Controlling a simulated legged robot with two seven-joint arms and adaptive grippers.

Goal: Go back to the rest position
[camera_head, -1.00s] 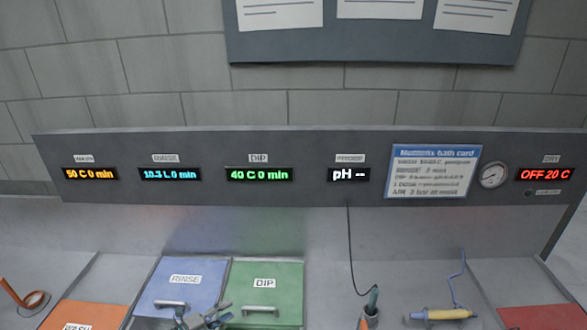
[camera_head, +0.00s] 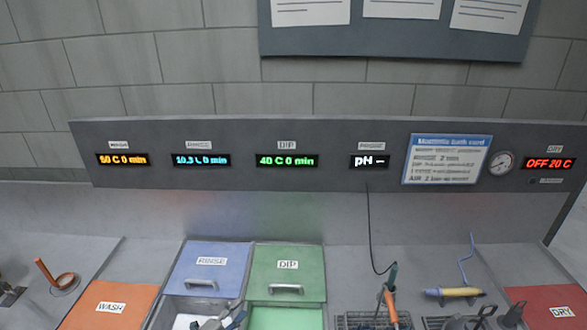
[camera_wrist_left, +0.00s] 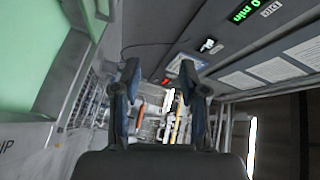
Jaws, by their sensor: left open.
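My left gripper (camera_head: 234,312) is at the bottom edge of the head view, in front of the blue RINSE lid (camera_head: 222,257) and beside the green DIP lid (camera_head: 300,262). Its lower part is cut off. In the left wrist view its two fingers (camera_wrist_left: 159,72) stand apart with nothing held between them. Green surfaces and a wire rack show past the fingers there.
The orange WASH lid (camera_head: 92,311) and red DRY lid (camera_head: 547,300) flank the bench. A probe with an orange handle (camera_head: 388,292) stands by a wire basket (camera_head: 356,321). A yellow tool (camera_head: 454,293) lies on a stand. Dark shapes at the bottom right are unclear.

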